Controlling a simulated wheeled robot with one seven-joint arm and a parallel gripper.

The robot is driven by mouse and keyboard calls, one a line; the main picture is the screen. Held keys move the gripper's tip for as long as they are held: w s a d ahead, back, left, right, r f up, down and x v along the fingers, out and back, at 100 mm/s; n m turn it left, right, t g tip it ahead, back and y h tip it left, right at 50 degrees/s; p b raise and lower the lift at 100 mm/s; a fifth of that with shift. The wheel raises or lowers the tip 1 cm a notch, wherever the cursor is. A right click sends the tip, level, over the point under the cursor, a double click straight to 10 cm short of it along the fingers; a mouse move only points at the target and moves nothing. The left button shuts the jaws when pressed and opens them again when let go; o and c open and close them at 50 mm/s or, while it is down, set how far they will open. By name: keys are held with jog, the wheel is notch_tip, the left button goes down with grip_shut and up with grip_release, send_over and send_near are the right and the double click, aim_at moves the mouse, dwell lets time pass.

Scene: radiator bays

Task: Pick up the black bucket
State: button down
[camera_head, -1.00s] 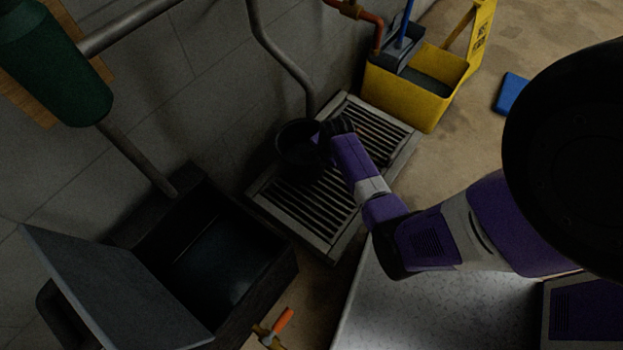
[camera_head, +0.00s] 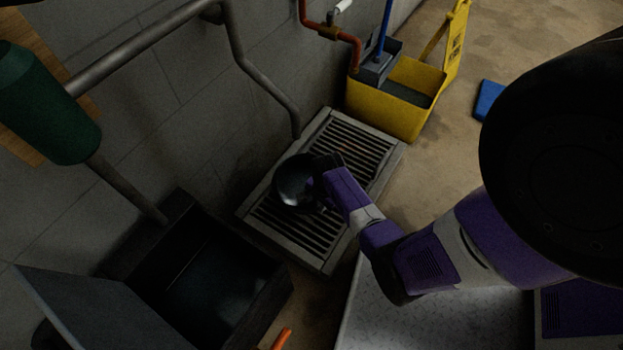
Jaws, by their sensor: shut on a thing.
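The black bucket (camera_head: 292,186) is over the slatted floor grate in the middle of the view, its dark round opening partly facing me. My gripper (camera_head: 318,172) is at the bucket's right side and shut on it. The fingertips are dark against the bucket and hard to make out. I cannot tell whether the bucket's bottom touches the grate.
The grate (camera_head: 360,150) lies against the grey wall. A yellow mop bucket (camera_head: 392,108) stands behind it, with a blue item (camera_head: 488,99) on the floor farther right. An open dark box (camera_head: 205,285) is at lower left. A green cylinder (camera_head: 45,110) and pipes are on the wall.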

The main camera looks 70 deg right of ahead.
notch_tip(320, 180, up, 16)
jog(key=p, duration=0.5)
jog(key=shift+w+d, duration=0.4)
jog(key=shift+c, duration=2.2)
grip_release()
